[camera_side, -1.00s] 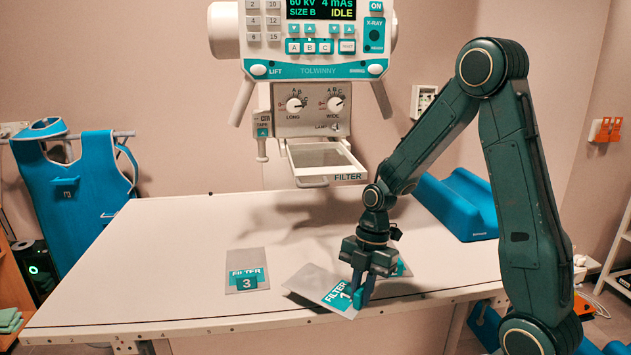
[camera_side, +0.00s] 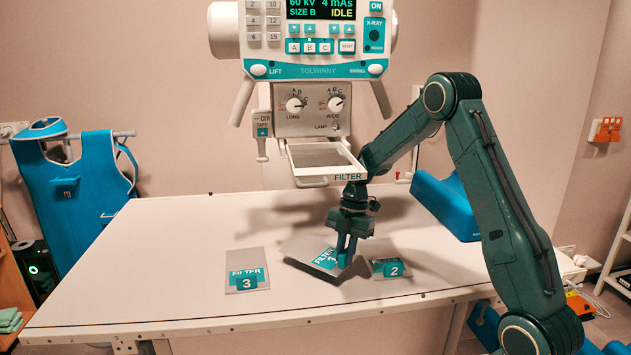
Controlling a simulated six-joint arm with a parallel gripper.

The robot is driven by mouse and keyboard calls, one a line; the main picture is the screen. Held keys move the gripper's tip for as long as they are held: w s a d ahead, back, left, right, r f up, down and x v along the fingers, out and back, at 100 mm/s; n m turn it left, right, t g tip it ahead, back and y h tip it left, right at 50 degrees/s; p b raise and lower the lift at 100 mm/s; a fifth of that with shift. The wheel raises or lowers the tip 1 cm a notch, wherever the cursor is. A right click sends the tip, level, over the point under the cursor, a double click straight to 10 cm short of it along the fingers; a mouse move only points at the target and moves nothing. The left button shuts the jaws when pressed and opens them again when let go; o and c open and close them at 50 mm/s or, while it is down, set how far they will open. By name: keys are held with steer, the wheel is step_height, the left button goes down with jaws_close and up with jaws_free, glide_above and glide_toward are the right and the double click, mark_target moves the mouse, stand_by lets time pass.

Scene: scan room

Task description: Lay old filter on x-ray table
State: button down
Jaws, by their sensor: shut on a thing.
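The filter marked 1 (camera_side: 308,253) is a grey plate with a teal label. My gripper (camera_side: 345,258) points down and is shut on its labelled end. The plate is tilted and looks close above the x-ray table (camera_side: 170,225); I cannot tell whether an edge touches. The filter marked 3 (camera_side: 246,262) lies flat on the table to the left. The filter marked 2 (camera_side: 390,267) lies on the table just right of my gripper. No label here says which filter is the old one.
The x-ray head (camera_side: 310,45) hangs above the table, with the filter tray (camera_side: 323,162) low behind my gripper. A blue cushion (camera_side: 440,205) sits at the back right. The table's left part is clear. A blue apron (camera_side: 75,190) hangs at left.

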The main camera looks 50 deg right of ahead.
steer(key=shift+w+d, duration=0.15)
steer(key=shift+d, duration=0.05)
steer(key=shift+w+d, duration=0.2)
steer(key=shift+d+x, duration=0.2)
steer(key=shift+x, duration=0.65)
steer(key=shift+d+x, duration=0.2)
steer(key=shift+x, duration=0.65)
steer(key=shift+f, duration=0.15)
steer(key=c, duration=1.4)
jaws_free()
steer(key=shift+f, duration=0.1)
steer(key=v, duration=1.2)
